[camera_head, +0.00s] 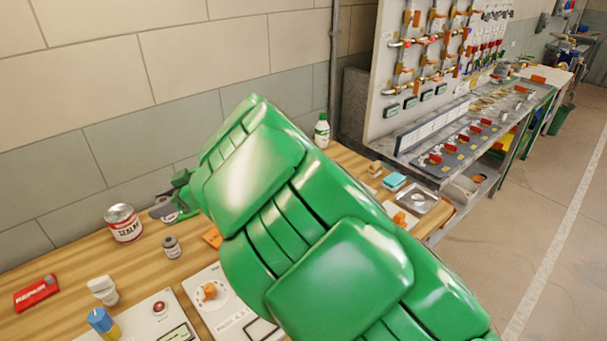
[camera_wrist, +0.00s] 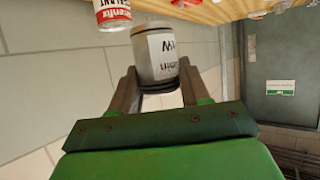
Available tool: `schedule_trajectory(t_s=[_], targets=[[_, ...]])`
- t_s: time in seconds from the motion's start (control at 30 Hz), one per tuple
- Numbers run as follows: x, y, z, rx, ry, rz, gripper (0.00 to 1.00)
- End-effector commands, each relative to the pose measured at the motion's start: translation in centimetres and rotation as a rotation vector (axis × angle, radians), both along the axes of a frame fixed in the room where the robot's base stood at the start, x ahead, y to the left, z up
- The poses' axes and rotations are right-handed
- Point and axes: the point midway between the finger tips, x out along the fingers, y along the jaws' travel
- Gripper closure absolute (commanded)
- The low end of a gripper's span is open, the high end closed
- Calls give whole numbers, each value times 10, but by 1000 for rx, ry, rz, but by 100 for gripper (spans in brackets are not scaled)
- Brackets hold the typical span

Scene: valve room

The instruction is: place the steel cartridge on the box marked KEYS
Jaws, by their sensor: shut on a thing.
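The steel cartridge (camera_wrist: 157,55) is a grey cylinder with a white label and a dark band, seen large in the wrist view. My gripper (camera_wrist: 158,82) is shut on it, with one finger on each side of its banded end. The label's print is too small and turned to read for sure. In the head view my green arm fills the middle and I cannot make out the held cartridge. I cannot read the word KEYS on any box in either view.
On the wooden bench stand a sealant can (camera_head: 123,223), a small grey jar (camera_head: 171,247), a red REPAIR box (camera_head: 37,292), a white panel with an orange knob (camera_head: 222,305) and a green-capped bottle (camera_head: 322,131). A valve board (camera_head: 395,70) rises behind; open floor lies right.

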Motion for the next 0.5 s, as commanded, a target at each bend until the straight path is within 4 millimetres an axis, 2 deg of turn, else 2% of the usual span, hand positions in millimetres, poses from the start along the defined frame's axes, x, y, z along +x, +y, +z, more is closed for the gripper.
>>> schedule_trajectory(t_s=[0.03, 0.2, 0.5], targets=[[12, -13, 3, 1, -1, -24, 100], [46, -54, 9, 2, -2, -92, 100], [95, -132, 21, 3, -3, -210, 100]])
